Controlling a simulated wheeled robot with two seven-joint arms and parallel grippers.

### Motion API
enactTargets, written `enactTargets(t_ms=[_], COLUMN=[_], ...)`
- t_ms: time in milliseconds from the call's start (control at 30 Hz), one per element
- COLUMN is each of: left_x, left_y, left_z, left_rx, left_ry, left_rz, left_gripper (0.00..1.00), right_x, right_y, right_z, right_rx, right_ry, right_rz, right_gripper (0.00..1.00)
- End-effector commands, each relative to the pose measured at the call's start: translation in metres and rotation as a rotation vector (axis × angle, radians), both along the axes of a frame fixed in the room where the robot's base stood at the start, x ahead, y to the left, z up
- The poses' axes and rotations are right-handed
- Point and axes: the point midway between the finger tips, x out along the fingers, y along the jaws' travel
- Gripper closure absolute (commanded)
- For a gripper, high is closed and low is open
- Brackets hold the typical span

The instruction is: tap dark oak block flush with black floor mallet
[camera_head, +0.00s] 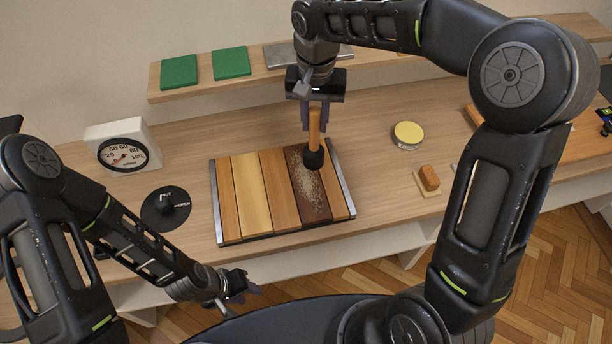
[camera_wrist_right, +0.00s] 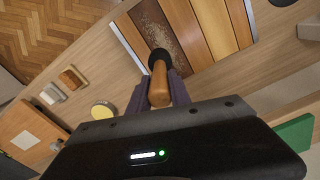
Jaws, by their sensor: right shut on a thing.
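My right gripper (camera_head: 315,122) is shut on the wooden handle of the black floor mallet (camera_head: 314,157). The mallet hangs head down over the far part of the dark oak block (camera_head: 323,205); I cannot tell whether it touches. In the right wrist view, the mallet's handle (camera_wrist_right: 160,84) is between the fingers (camera_wrist_right: 159,95), and the dark block (camera_wrist_right: 151,18) shows beyond the black head. My left gripper (camera_head: 240,294) looks open and empty, in front of the table.
Lighter wood strips (camera_head: 252,193) lie left of the dark block between metal rails (camera_head: 341,178). A yellow-lidded tin (camera_head: 408,134) and brown block on a small board (camera_head: 429,179) are right. Green pads (camera_head: 179,72) lie on the shelf.

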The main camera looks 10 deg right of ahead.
Motion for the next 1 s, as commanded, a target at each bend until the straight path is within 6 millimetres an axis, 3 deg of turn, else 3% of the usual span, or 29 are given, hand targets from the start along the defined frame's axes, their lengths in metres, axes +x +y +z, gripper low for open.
enactTargets(t_ms=[167, 700, 1000], left_x=[0.000, 0.000, 0.000], left_y=[0.000, 0.000, 0.000], left_z=[0.006, 0.057, 0.059], left_rx=[0.000, -0.001, 0.000], left_ry=[0.000, 0.000, 0.000], left_rz=[0.000, 0.000, 0.000], left_gripper=[0.64, 0.64, 0.64], right_x=[0.000, 0.000, 0.000], right_y=[0.000, 0.000, 0.000], right_z=[0.007, 0.075, 0.081], right_rx=[0.000, 0.000, 0.001], right_ry=[-0.002, -0.002, -0.001], right_rz=[0.000, -0.001, -0.001], right_gripper=[1.00, 1.00, 1.00])
